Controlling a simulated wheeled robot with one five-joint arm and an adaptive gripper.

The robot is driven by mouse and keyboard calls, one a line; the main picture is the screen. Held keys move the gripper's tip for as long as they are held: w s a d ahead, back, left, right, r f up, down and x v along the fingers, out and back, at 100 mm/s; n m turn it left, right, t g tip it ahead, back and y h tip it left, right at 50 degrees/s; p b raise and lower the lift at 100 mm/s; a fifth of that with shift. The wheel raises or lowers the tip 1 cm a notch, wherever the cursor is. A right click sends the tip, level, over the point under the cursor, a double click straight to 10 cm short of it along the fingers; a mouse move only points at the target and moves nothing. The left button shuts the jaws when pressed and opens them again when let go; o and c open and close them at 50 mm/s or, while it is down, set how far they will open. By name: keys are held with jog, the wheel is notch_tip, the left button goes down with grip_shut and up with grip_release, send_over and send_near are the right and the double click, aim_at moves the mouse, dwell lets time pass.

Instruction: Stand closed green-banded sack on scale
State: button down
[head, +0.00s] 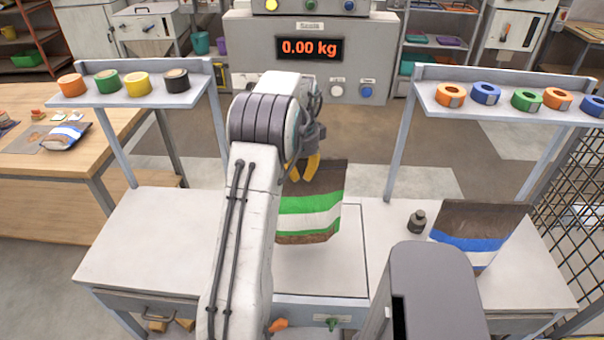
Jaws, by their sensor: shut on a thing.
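The green-banded sack (309,216) is brown with green and white bands. It hangs slightly tilted from my gripper (304,169), whose yellow fingers are shut on its upper left part. The sack is over the scale plate (330,278), a pale square panel set in the middle of the bench. The scale display (308,48) reads 0.00 kg. My arm hides the sack's left side and part of the plate. I cannot tell whether the sack's top is closed.
A brown sack with a blue band (470,242) stands on the bench at right, beside a small dark weight (417,221). Shelves with tape rolls rise at left (135,97) and right (510,112). The bench's left part is clear.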

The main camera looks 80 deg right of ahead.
jog(key=shift+s+d+r+m, duration=0.2)
jog(key=shift+s+m, duration=0.1)
jog(key=shift+s, duration=0.25)
jog(key=shift+w+d+m, duration=0.1)
jog(key=shift+w+m, duration=0.15)
jog(key=shift+m, duration=0.05)
jog(key=shift+s+f, duration=0.1)
jog(key=shift+f, duration=0.1)
jog(key=b, duration=0.4)
send_over(304, 200)
jog(key=shift+d+f, duration=0.1)
jog(key=shift+f, duration=2.6)
jog(key=c, duration=1.3)
grip_release()
